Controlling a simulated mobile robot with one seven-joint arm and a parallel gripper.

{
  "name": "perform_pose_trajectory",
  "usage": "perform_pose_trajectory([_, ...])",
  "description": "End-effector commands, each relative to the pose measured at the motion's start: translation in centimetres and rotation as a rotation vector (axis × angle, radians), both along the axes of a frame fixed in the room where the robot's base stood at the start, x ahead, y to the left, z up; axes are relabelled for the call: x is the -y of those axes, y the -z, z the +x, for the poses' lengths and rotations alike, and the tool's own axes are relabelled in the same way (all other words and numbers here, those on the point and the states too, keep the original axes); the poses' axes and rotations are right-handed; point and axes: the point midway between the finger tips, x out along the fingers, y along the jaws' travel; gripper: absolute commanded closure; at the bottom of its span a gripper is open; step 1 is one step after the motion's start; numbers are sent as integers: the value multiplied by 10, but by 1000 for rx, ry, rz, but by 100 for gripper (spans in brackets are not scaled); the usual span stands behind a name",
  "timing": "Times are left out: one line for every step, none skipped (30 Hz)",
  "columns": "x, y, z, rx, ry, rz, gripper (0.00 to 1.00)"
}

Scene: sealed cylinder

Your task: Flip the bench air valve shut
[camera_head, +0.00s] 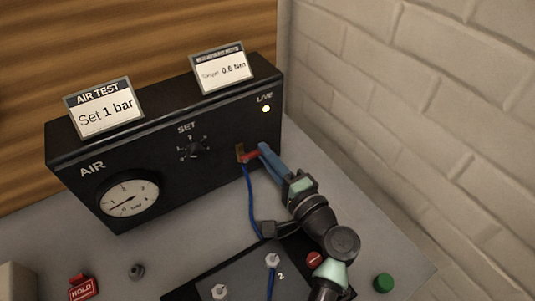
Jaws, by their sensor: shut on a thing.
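The bench air valve is a small brass body (239,151) on the front of the black air box, with a red lever (250,156) sticking out to the right, roughly level. A blue hose (250,195) hangs down from the valve. My gripper (262,149) reaches in from the lower right and its blue fingers are shut on the outer end of the red lever. The fingers hide the lever's tip.
The black box (105,205) carries a round gauge (128,198), a SET knob (193,148) and a lit LIVE lamp (266,109). A dark bolted plate (235,282) lies in front. A red HOLD tag (83,289) and green button (383,282) flank it. A brick wall (430,110) bounds the right.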

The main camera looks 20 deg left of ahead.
Motion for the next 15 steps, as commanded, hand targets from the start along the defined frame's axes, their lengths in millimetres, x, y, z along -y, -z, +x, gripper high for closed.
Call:
perform_pose_trajectory([1,1,0,-4,1,2,100])
perform_pose_trajectory([1,1,0,-4,1,2,100])
perform_pose_trajectory([1,1,0,-4,1,2,78])
perform_pose_trajectory([1,1,0,-4,1,2,72])
perform_pose_trajectory([1,1,0,-3,1,1,67])
perform_pose_trajectory([1,1,0,-3,1,1,60])
perform_pose_trajectory([1,1,0,-3,1,1,54])
perform_pose_trajectory([0,1,0,-2,1,0,51])
perform_pose_trajectory([0,1,0,-2,1,0,51])
perform_pose_trajectory([0,1,0,-2,1,0,51])
perform_pose_trajectory([0,1,0,-1,1,0,51])
perform_pose_trajectory([0,1,0,-1,1,0,51])
perform_pose_trajectory([0,1,0,-1,1,0,51])
perform_pose_trajectory([0,1,0,-1,1,0,51])
perform_pose_trajectory([0,1,0,-1,1,0,51])
